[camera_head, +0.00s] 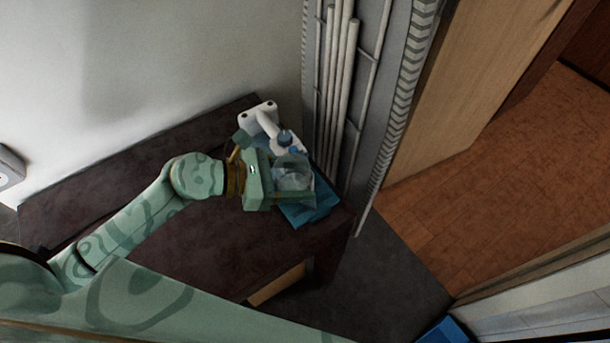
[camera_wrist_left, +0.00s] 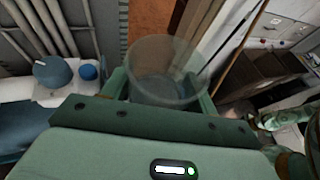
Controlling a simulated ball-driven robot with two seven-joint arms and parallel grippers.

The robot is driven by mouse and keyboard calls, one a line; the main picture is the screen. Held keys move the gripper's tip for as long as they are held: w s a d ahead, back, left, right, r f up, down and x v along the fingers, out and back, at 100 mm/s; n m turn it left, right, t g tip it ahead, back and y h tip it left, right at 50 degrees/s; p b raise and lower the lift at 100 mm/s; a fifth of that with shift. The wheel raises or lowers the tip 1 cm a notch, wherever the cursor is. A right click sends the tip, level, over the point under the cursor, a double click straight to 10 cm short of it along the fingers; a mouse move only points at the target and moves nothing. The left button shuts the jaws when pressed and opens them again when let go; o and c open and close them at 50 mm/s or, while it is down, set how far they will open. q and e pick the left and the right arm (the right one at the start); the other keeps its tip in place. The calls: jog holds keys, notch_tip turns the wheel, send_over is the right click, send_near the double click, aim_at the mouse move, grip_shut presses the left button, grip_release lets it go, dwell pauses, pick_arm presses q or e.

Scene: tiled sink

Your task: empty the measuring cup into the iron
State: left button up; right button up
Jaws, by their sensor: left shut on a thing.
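My left gripper (camera_head: 293,178) is shut on the clear measuring cup (camera_head: 292,172), above the dark table's right end. In the left wrist view the cup (camera_wrist_left: 168,75) sits between the two green fingers (camera_wrist_left: 163,92). It looks see-through; I cannot tell how much it holds. The iron (camera_head: 263,120), white with blue parts, is just behind the gripper in the head view, partly hidden by it. In the left wrist view the iron (camera_wrist_left: 52,72) is at the left, apart from the cup. My right gripper does not show clearly.
The dark table (camera_head: 180,240) has free room left of the gripper. A blue flat item (camera_head: 312,208) lies partly under the gripper at the table's right end. Pale vertical pipes (camera_head: 340,80) stand close behind. A wooden door (camera_head: 470,80) is further right.

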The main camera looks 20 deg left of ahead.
aim_at(308, 167)
pick_arm(q)
jog(key=shift+m+g, duration=0.4)
jog(key=s+d+f, duration=0.1)
jog(key=d+f, duration=0.1)
jog(key=f, duration=0.1)
jog(key=d+f+b, duration=0.1)
jog(key=d+f, duration=0.1)
jog(key=f, duration=0.1)
jog(key=s+d+f+b, duration=0.1)
jog(key=d+f, duration=0.1)
jog(key=f, duration=0.2)
jog(key=shift+s, duration=0.35)
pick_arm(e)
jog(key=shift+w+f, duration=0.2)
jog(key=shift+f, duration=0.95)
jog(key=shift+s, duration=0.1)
